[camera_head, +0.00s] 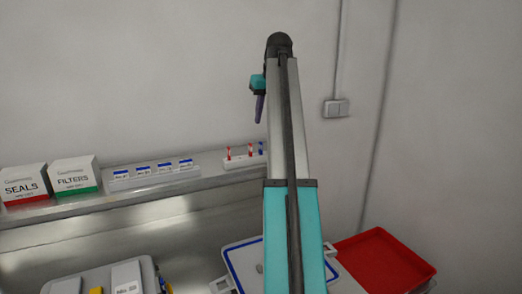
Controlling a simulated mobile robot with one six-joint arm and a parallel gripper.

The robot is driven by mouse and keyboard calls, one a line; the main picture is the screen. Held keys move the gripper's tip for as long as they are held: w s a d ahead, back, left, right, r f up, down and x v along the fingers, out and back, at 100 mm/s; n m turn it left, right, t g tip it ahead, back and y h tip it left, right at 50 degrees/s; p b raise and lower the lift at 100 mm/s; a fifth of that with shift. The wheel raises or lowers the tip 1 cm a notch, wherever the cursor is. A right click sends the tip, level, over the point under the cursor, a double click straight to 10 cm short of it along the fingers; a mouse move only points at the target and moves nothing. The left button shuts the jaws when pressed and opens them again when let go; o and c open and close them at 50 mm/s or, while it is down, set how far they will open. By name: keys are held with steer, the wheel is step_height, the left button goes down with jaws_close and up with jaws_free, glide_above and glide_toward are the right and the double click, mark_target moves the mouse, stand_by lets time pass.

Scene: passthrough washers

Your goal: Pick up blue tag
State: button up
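A small blue upright piece (261,148), which may be the blue tag, stands at the right end of a white holder (240,163) on the back shelf. It is too small to make out its shape, and my arm passes close to its right side. Two small red pieces (250,150) stand to its left in the same holder. My gripper (260,108) hangs from the raised arm, pointing down in front of the wall, and appears above the holder in the picture. Its fingers are seen edge-on, so their opening cannot be told.
The shelf (60,212) also holds a SEALS box (27,184), a FILTERS box (76,175) and a row of blue-and-white labels (152,173). Below are a blue-rimmed white tray (232,264), a red tray (425,268) and a grey tray (150,266) with white and yellow items.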

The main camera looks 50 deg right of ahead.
mark_target(261, 142)
steer(key=p+x, duration=0.2)
steer(key=x, duration=0.6)
steer(key=shift+d+f, duration=0.15)
steer(key=shift+f, duration=0.05)
steer(key=shift+w+f, duration=0.1)
steer(key=shift+d+p+x, duration=0.15)
steer(key=shift+p+x, duration=0.4)
steer(key=shift+x, duration=0.1)
steer(key=shift+d+p+x, duration=0.15)
steer(key=shift+p+x, duration=0.4)
steer(key=shift+x, duration=1.2)
jaws_close()
